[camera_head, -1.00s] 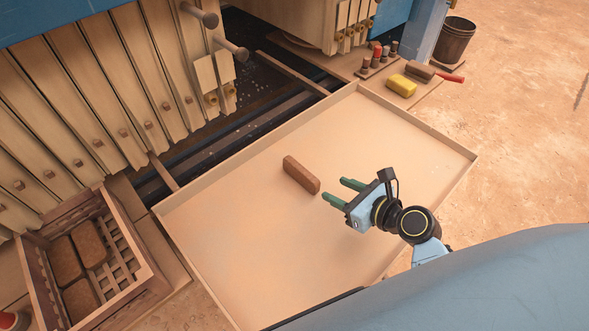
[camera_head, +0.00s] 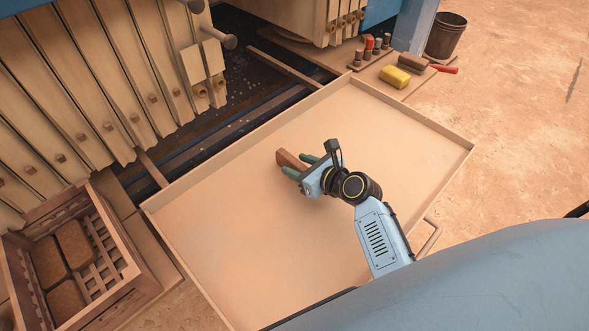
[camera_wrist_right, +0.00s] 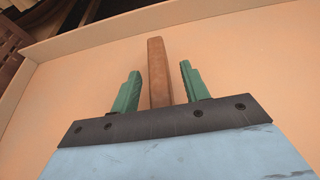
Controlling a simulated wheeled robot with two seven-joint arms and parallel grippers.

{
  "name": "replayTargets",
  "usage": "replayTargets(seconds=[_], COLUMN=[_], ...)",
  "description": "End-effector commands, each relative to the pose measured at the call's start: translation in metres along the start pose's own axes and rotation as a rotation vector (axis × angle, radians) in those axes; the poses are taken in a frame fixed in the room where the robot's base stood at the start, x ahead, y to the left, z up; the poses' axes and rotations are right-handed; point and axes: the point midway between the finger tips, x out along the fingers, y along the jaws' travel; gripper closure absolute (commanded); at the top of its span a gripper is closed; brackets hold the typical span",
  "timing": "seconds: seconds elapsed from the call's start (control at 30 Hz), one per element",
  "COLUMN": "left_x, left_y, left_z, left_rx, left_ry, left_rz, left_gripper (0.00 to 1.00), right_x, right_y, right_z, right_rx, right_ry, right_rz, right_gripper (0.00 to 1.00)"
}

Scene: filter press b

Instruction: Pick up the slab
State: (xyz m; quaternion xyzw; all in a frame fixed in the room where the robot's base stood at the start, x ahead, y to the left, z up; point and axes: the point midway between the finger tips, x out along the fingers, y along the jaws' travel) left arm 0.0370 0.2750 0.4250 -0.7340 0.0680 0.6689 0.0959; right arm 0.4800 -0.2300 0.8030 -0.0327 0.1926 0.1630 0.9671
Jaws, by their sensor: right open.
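The brown slab (camera_head: 286,157) stands on its long edge in the middle of the tan tray (camera_head: 240,255), partly hidden behind my right gripper in the head view. My right gripper (camera_head: 300,166) is open, with its green fingers at the slab's near end. In the right wrist view the slab (camera_wrist_right: 158,72) lies between the two fingers of the gripper (camera_wrist_right: 157,88), with a gap on each side, the wider one on the right. My left gripper is not in view.
A wooden crate (camera_head: 125,262) with several brown slabs stands at the lower left. The filter press plates (camera_head: 60,90) rise behind the tray at the left. A yellow sponge (camera_head: 394,77), a brush (camera_head: 413,61) and a bucket (camera_head: 451,37) are at the back right. The tray has low raised walls.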

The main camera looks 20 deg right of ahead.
Motion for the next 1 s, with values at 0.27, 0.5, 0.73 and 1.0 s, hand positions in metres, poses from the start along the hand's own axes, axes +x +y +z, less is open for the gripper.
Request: replayTargets(seconds=[0.27, 0.5, 0.73, 1.0], left_x=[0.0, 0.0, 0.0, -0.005], left_y=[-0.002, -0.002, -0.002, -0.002], left_z=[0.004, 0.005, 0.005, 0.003], left_rx=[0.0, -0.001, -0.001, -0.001], left_ry=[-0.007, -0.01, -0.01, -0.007], left_rz=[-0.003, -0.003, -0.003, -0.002], left_gripper=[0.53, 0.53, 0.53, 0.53], right_x=[0.002, 0.002, 0.002, -0.002], right_y=[0.0, 0.0, 0.0, 0.0], right_z=[0.0, 0.0, 0.001, 0.011], right_rx=[0.0, 0.0, 0.0, 0.0], right_ry=[0.001, 0.001, -0.002, -0.003], right_rz=[0.0, 0.0, 0.0, 0.0], right_gripper=[0.58, 0.9, 1.0, 1.0])
